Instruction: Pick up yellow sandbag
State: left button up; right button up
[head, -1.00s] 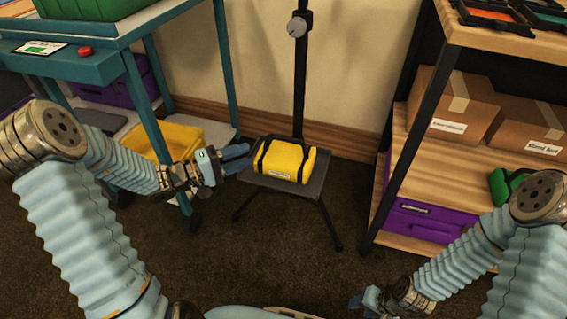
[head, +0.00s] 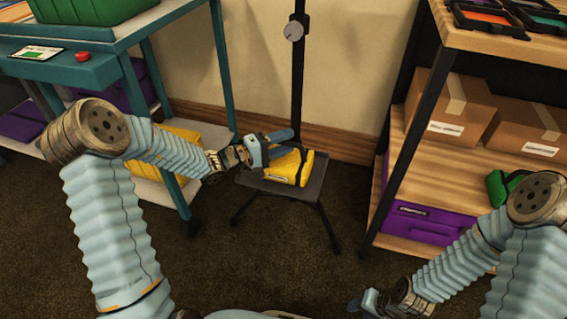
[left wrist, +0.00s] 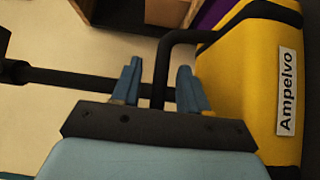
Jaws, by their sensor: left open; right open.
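The yellow sandbag (head: 299,170), with black straps and a black handle, lies on a small dark platform (head: 314,187) at the foot of a black stand. My left gripper (head: 285,145) is over its left part in the head view and hides some of it. In the left wrist view the open fingers (left wrist: 158,88) are on either side of part of the black handle, with the sandbag's yellow body (left wrist: 235,75) and white "Ampelvo" label to the right. I cannot tell whether the fingers touch the handle. My right gripper (head: 362,304) is open and empty at the lower right.
The black stand pole (head: 299,80) rises behind the sandbag. A teal cart (head: 130,85) with a yellow bin (head: 180,140) is on the left. A wooden shelf (head: 440,165) with cardboard boxes and a purple case is on the right. Dark carpet in front is clear.

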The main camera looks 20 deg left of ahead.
pick_arm(q)
grip_shut()
dwell(1.4)
jog(key=shift+r, duration=0.1)
